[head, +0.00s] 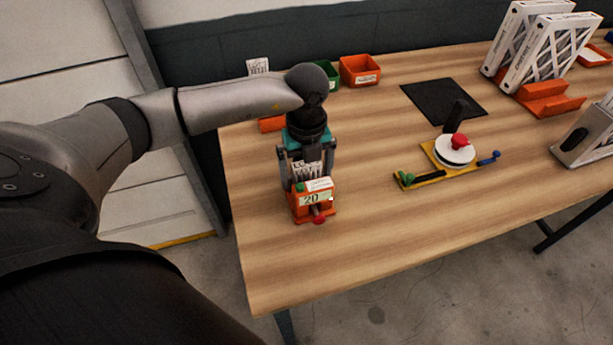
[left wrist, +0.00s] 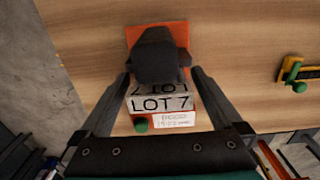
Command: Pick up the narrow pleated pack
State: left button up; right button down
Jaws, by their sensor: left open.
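Two white-framed pleated packs stand upright side by side at the far right of the table in the head view. One pack (head: 518,38) is behind and left of the other pack (head: 549,52); I cannot tell which is the narrow one. My left gripper (head: 307,182) is far from them, pointing down at the table's left part. It is open, with its fingers on either side of an orange block device (head: 311,200) with a dark upright part. That device also shows in the left wrist view (left wrist: 146,38), with a "LOT 7" label. My right gripper is not seen.
An orange holder (head: 550,104) is by the packs. A yellow fixture (head: 428,180) with a white disc and red knob stands mid-table, near a black mat (head: 432,97). A green bin (head: 326,76) and orange bin (head: 359,71) line the back. The front middle is clear.

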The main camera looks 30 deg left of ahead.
pick_arm(q)
jog(key=shift+c, duration=0.2)
jog(key=c, duration=1.4)
jog(key=shift+o, duration=0.2)
jog(key=shift+r, duration=0.1)
